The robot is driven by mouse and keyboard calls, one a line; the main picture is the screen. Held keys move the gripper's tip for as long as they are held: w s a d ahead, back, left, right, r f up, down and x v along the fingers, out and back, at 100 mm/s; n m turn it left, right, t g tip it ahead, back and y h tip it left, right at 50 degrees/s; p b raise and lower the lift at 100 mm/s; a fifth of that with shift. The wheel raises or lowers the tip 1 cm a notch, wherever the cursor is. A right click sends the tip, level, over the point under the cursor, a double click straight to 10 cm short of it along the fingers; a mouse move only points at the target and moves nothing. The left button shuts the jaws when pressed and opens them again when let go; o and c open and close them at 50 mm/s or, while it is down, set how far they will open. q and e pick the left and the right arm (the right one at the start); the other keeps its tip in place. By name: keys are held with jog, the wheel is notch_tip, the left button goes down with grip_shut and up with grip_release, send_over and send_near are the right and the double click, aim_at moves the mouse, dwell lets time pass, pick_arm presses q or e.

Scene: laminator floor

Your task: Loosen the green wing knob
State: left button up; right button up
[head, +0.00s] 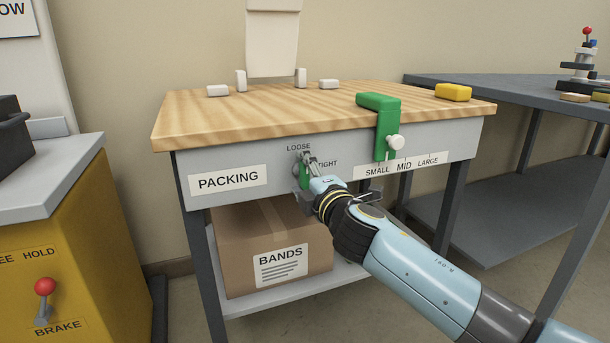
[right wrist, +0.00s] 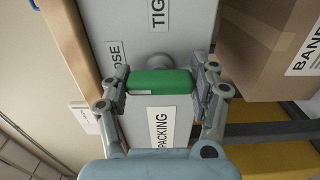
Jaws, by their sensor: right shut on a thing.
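The green wing knob (head: 304,178) is on the grey front panel of the packing bench, below the word LOOSE and left of the word TIGHT. My right gripper (head: 308,168) is at it and hides much of it in the head view. In the right wrist view the knob (right wrist: 160,82) shows as a green bar between the two fingers of my right gripper (right wrist: 160,88), which is shut on its two ends. The bar stands about upright on the panel, its upper end toward LOOSE. My left gripper is not in view.
A green clamp-like slider (head: 385,140) with a white knob hangs over the bench edge at the SMALL-MID-LARGE scale. A cardboard BANDS box (head: 240,240) sits on the shelf below. A yellow block (head: 453,92) lies on the wooden top (head: 270,120). A yellow BRAKE cabinet (head: 75,235) stands left.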

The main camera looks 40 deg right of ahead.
jog(key=o, duration=1.2)
jog(key=shift+c, duration=0.2)
jog(key=shift+s, duration=0.1)
jog(key=v, duration=1.1)
jog(key=shift+s, duration=0.4)
